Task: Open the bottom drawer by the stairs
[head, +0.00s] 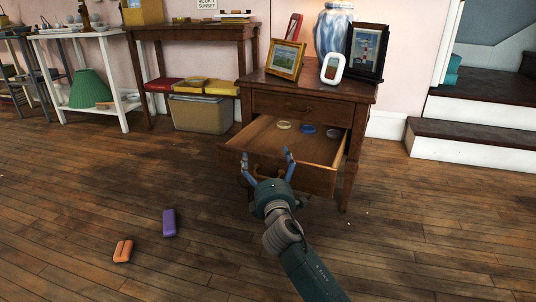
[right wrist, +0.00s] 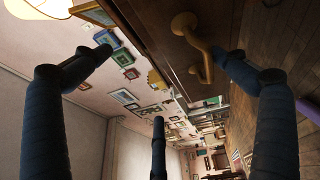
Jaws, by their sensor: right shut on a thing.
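The wooden side cabinet (head: 318,92) stands beside the stairs (head: 470,140). Its bottom drawer (head: 300,172) is pulled well out, and its upper drawer (head: 297,107) is closed. Inside the bottom drawer lie a cream ring (head: 284,125), a blue round piece (head: 308,129) and a grey round piece (head: 333,133). The fingers partly hide the handle in the head view. My left gripper is not in view.
On the cabinet stand picture frames (head: 286,60), a white device (head: 332,68) and a blue-white vase (head: 333,30). A purple object (head: 169,222) and an orange object (head: 123,250) lie on the floor at left. The floor before the drawer is otherwise clear.

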